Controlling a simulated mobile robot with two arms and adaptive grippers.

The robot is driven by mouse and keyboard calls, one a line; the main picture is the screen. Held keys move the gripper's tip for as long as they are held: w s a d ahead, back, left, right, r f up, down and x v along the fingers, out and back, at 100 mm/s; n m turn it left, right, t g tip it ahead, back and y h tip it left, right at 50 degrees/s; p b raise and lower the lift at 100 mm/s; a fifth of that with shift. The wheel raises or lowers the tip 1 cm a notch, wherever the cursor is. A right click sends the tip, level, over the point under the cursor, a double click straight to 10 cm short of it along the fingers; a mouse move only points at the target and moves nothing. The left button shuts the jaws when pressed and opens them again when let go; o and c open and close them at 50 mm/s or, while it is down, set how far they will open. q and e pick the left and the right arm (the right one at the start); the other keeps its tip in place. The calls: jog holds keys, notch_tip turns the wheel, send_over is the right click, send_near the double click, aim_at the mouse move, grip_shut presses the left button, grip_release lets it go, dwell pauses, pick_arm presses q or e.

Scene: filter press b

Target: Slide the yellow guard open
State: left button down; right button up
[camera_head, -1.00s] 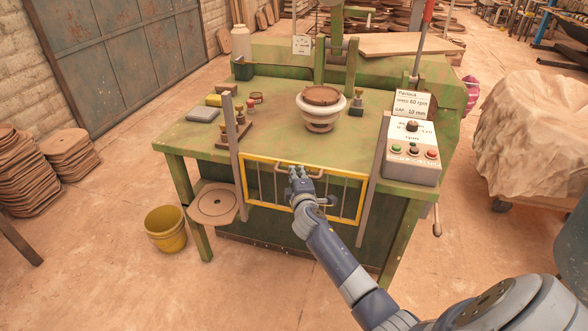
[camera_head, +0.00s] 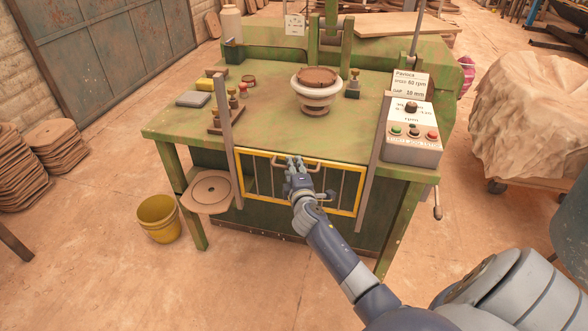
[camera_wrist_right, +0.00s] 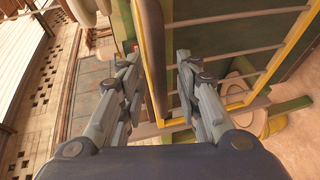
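The yellow guard (camera_head: 238,176), a yellow frame with grey upright bars, is upright between two grey posts on the green machine's front, below the table top. My right gripper (camera_head: 295,165) is at the handle, near the middle of the guard. In the right wrist view its two fingers (camera_wrist_right: 157,75) stand apart, with the guard's yellow edge (camera_wrist_right: 160,60) running between and beyond them. My left gripper is not in view.
A control box (camera_head: 412,145) with buttons is right of the guard. A white bowl (camera_head: 315,95) stands on the table top (camera_head: 280,120). Floor in front is clear.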

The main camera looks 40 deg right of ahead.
jog(key=v, duration=1.2)
dwell(0.5)
jog(key=s+a+f+m+g+y, duration=0.1)
jog(key=s+a+f+g+y, duration=0.3)
jog(key=f, duration=0.7)
jog(key=s+a+f+m+h+p, duration=0.15)
jog(key=s+f, duration=0.35)
jog(key=f, duration=0.6)
jog(key=s+a+f+m+g+y, duration=0.1)
jog(key=s+a+f+g+y, duration=0.3)
jog(key=f, duration=0.7)
jog(key=s+a+f+m+g, duration=0.1)
jog(key=s+f, duration=0.4)
jog(key=s, duration=0.5)
jog(key=s+a+f+m+g, duration=0.2)
jog(key=s+f, duration=0.3)
jog(key=s, duration=0.6)
jog(key=s+a+f+m+g, duration=0.1)
jog(key=s+f+m+g, duration=0.1)
jog(key=s+f, duration=0.4)
jog(key=s+m, duration=0.1)
jog(key=s, duration=0.4)
jog(key=shift+s+a+y+p, duration=0.25)
jog(key=shift+y+p, duration=0.1)
jog(key=shift+p, duration=0.05)
